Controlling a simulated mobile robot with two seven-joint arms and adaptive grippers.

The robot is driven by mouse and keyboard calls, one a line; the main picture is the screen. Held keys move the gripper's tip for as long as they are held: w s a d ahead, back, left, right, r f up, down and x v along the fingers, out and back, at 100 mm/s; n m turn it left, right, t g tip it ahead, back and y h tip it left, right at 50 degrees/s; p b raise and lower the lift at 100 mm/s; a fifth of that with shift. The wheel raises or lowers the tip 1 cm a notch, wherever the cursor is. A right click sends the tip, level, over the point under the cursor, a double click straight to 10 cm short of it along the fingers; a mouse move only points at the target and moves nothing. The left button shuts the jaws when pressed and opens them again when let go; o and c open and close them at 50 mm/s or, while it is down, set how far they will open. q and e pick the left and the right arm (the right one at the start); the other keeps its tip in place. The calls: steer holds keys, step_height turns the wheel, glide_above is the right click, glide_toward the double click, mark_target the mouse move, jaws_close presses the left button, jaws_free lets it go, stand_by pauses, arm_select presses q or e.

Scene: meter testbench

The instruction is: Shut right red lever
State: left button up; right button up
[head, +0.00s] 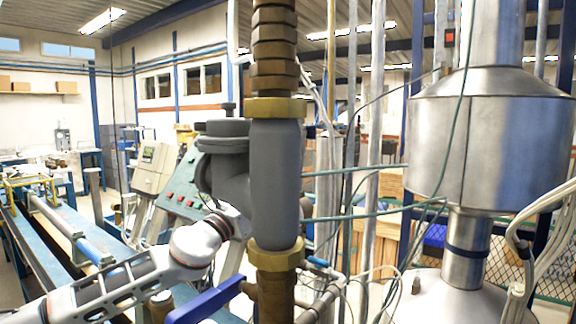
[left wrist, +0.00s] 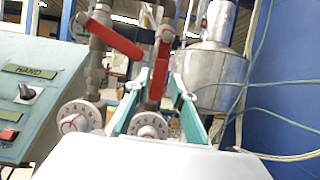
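Two red levers show in the left wrist view on vertical metal pipes. The left red lever (left wrist: 110,36) slants down to the right. The right red lever (left wrist: 159,70) hangs nearly upright, pointing down. My left gripper (left wrist: 160,82) is open, with its teal and white fingers on either side of the right lever in the picture. Small gaps show between lever and fingers; I cannot tell how deep the lever sits between them. In the head view my left arm reaches in from the left, and its gripper is hidden behind the thick grey pipe. My right gripper is not in view.
Round numbered dials (left wrist: 82,117) and (left wrist: 148,126) sit below the levers. A control panel (left wrist: 40,95) stands at the left. The grey pipe (head: 275,185) and a blue lever (head: 205,300) stand close in front. A large steel vessel (head: 490,140) is at the right.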

arm_select(q)
steer(key=shift+p+x, duration=0.35)
steer(key=shift+x, duration=2.75)
jaws_close()
